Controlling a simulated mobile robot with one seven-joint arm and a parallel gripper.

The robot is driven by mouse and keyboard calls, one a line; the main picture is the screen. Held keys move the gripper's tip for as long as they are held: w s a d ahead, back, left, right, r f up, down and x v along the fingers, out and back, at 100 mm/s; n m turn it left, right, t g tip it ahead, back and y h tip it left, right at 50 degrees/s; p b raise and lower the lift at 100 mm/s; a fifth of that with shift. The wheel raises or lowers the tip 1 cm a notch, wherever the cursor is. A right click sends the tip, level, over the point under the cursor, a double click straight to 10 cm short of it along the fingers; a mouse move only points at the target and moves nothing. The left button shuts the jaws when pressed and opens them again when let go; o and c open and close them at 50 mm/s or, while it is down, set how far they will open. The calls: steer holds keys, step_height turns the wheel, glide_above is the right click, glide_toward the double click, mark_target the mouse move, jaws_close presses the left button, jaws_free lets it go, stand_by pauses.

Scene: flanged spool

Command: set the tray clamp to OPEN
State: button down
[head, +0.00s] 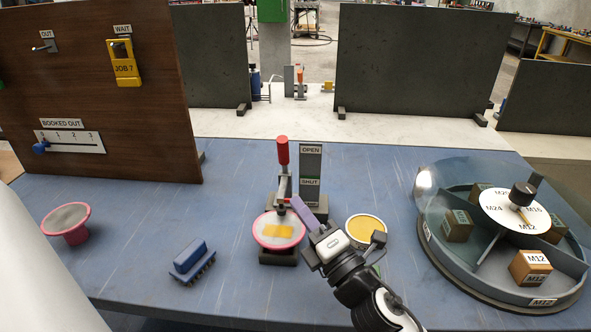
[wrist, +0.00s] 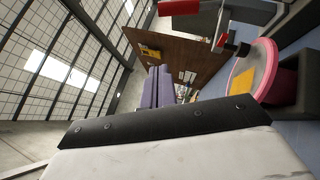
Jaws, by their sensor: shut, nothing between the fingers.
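The tray clamp (head: 283,185) stands on the blue bench, with its red handle (head: 282,151) upright beside the OPEN end of a grey OPEN/SHUT plate (head: 310,176). Its black tip is over a pink-rimmed spool (head: 278,231) with a yellow patch, on a dark block; I cannot tell if the tip touches it. The spool also shows at right in the wrist view (wrist: 264,70). My gripper (head: 299,202) is shut and empty, its purple fingers just right of the clamp and spool. The fingers show mid-picture in the wrist view (wrist: 158,88).
A yellow-topped round piece (head: 366,231) is close right of my gripper. A blue brush (head: 190,257) and another pink-rimmed spool (head: 66,222) lie left. A domed carousel (head: 444,262) fills the right. A wooden board (head: 95,100) stands at left.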

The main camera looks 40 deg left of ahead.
steer(key=f+m, duration=0.1)
steer(key=f+m+t+h, duration=0.1)
steer(key=m, duration=0.1)
steer(key=shift+w+d+h, duration=0.2)
steer(key=shift+h, duration=0.1)
steer(key=shift+a, duration=0.1)
glide_toward(286, 164)
steer(key=s+a+r, duration=0.4)
steer(key=shift+w+a+r+p, duration=0.15)
steer(key=shift+w+a+p, duration=0.3)
steer(key=shift+w, duration=0.25)
steer(key=shift+w+a+r+p, duration=0.1)
steer(key=shift+w+a+p, duration=0.3)
steer(key=shift+w, duration=0.3)
steer(key=shift+w+a+r+p, duration=0.15)
steer(key=shift+w+a+p, duration=0.3)
steer(key=shift+w, duration=0.3)
steer(key=shift+w+r, duration=0.1)
